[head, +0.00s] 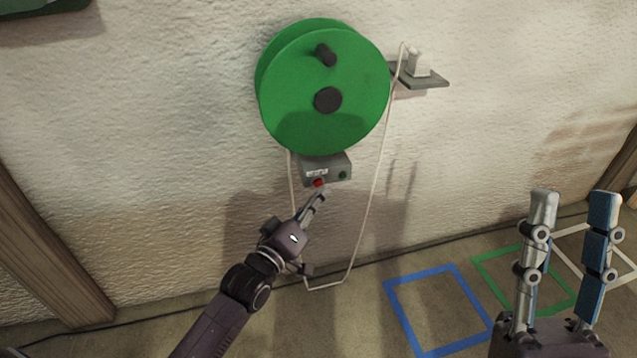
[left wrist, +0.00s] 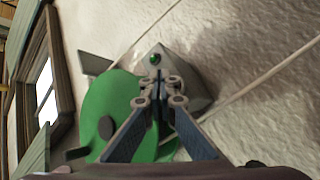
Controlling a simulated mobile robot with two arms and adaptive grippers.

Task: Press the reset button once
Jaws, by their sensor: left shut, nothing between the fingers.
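A small grey box (head: 328,166) is on the wall just under the green wheel. It has a red button (head: 319,183) at its left, a green round button or lamp (head: 343,175) at its right, and a white label too small to read. My left gripper (head: 325,191) is shut and empty, its tips right at the red button; I cannot tell whether they touch it. In the left wrist view the closed fingertips (left wrist: 158,80) lie over the grey box (left wrist: 188,73) and hide the red button, while the green one (left wrist: 154,58) shows beyond them. My right gripper (head: 573,195) is open and empty.
The large green wheel (head: 300,118) with a dark handle hangs above the box. A pale cord (head: 378,165) loops down around it from a small shelf (head: 425,79). Blue (head: 405,318) and green (head: 490,275) outlines mark the floor.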

